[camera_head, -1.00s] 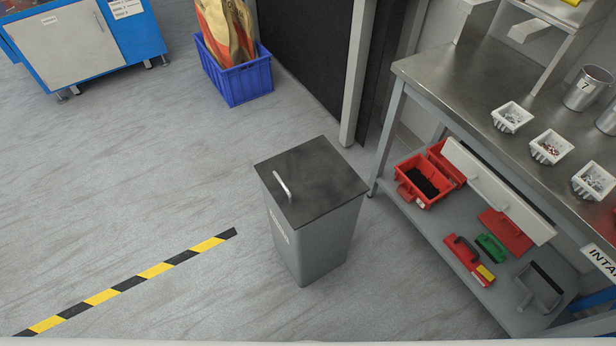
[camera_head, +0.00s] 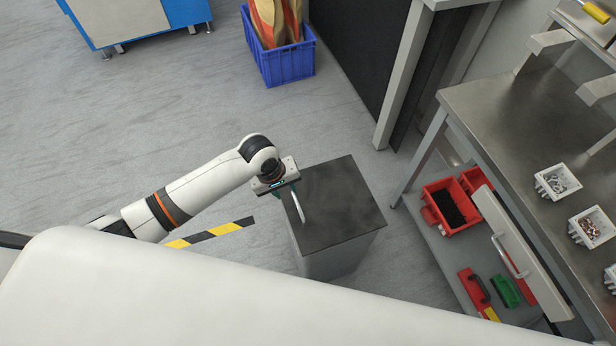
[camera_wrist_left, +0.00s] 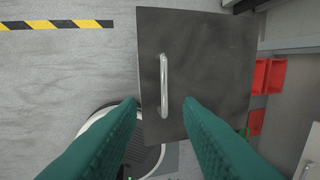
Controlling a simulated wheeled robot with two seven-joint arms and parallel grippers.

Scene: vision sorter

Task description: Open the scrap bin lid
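The scrap bin (camera_head: 335,262) is a grey box on the floor. Its dark lid (camera_head: 343,200) lies flat and shut on top, with a silver bar handle (camera_head: 298,206) near its left edge. My left gripper (camera_head: 282,190) is at the lid's left side, close to the handle. In the left wrist view the lid (camera_wrist_left: 215,70) faces the camera. The two green fingers (camera_wrist_left: 160,104) are apart, one on each side of the handle's lower end (camera_wrist_left: 163,88). I cannot tell whether they touch it. My right gripper is not in view.
A steel workbench (camera_head: 500,110) with small white trays stands at the right; red boxes (camera_head: 449,207) sit on its lower shelf. A blue crate (camera_head: 285,66) with sacks is behind the bin. Yellow-black tape (camera_head: 215,232) marks the floor at the left, where the floor is open.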

